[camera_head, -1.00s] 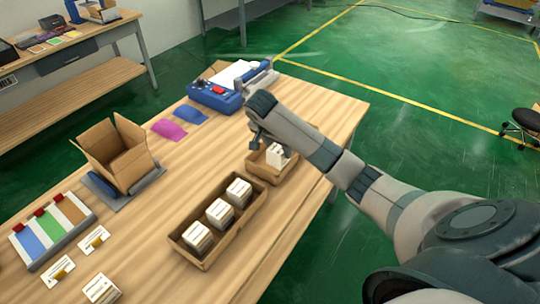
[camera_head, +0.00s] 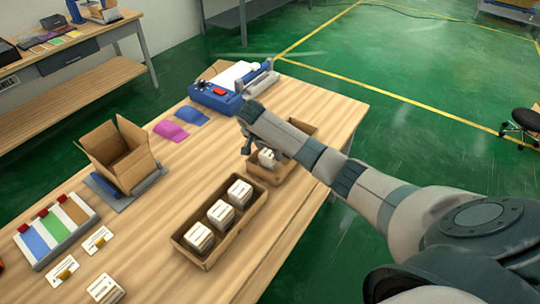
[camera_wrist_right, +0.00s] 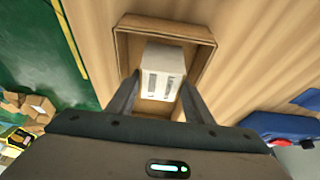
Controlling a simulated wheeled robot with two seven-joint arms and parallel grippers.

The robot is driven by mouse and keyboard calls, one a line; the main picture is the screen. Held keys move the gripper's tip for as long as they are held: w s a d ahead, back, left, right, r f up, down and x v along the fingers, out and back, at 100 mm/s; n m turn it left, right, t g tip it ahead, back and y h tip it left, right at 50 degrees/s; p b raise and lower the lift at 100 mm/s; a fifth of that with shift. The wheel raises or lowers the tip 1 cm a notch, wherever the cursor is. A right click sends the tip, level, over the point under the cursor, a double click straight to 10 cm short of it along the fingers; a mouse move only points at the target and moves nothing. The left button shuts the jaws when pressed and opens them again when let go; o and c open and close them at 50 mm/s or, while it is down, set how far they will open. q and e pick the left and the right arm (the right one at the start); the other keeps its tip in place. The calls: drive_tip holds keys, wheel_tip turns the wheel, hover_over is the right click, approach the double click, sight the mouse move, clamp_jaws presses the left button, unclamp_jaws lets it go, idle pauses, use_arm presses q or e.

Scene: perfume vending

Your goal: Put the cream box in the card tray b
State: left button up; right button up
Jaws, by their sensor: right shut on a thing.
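A cream-white box (camera_wrist_right: 163,72) with dark marks on its side is between the two fingers of my right gripper (camera_wrist_right: 161,84) in the right wrist view. In the head view the box (camera_head: 267,157) shows below my right gripper (camera_head: 258,148), partly covered by it. It is within the outline of a small brown card tray (camera_head: 268,178), whose rim surrounds it in the wrist view (camera_wrist_right: 165,24). I cannot tell whether it touches the tray floor. No letter is readable on the tray. My left gripper is not in view.
A longer brown tray (camera_head: 232,232) beside it holds three similar white boxes. An open carton (camera_head: 122,160), a colour-striped holder (camera_head: 55,230), purple (camera_head: 171,131) and blue (camera_head: 191,118) sheets and a blue device (camera_head: 215,98) share the wooden table. Bare wood lies left of the long tray.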

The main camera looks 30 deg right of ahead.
drive_tip(key=shift+f+p, duration=0.3)
drive_tip(key=shift+f, duration=0.9)
drive_tip(key=shift+f, duration=0.1)
drive_tip(key=o, duration=1.1)
drive_tip(key=b+v, duration=0.2)
drive_tip(key=v, duration=1)
drive_tip(key=shift+b, duration=0.35)
drive_tip(key=shift+s, duration=0.1)
